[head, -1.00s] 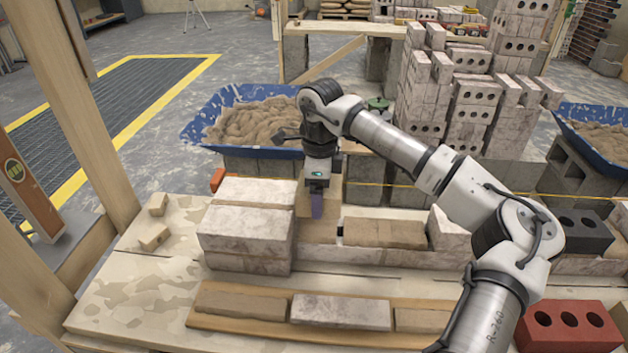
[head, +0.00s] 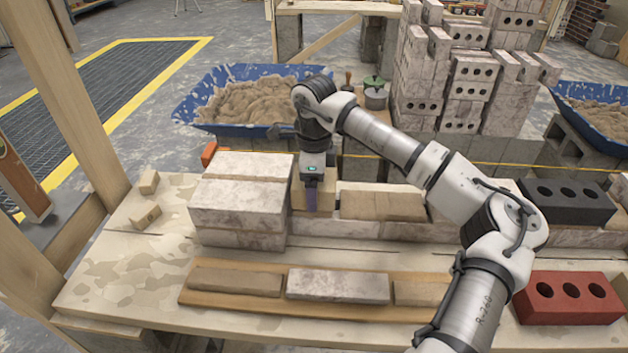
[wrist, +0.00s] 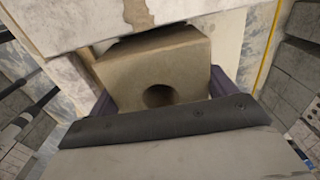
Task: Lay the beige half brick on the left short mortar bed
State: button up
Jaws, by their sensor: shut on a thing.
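The beige half brick (head: 326,200) is in my gripper (head: 311,200), between the white brick stack and the longer mortar bed. The wrist view shows the half brick (wrist: 150,65), with one round hole, between the purple fingers of my gripper (wrist: 163,92). The fingers are shut on it. It sits low in the gap, over the place of the left short mortar bed, which it hides. I cannot tell whether it touches the mortar. The longer brown mortar bed (head: 382,206) lies just to its right on the wall course.
The white brick stack (head: 240,205) stands close on the left. A board with flat bricks (head: 338,285) lies in front. A red brick (head: 568,298) and a black brick (head: 567,205) are at right. A blue mortar tub (head: 215,125) is behind. The front left of the table is clear.

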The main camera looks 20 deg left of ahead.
jog(key=shift+f+b, duration=0.3)
jog(key=shift+f, duration=0.05)
dwell(0.7)
jog(key=o, duration=1.5)
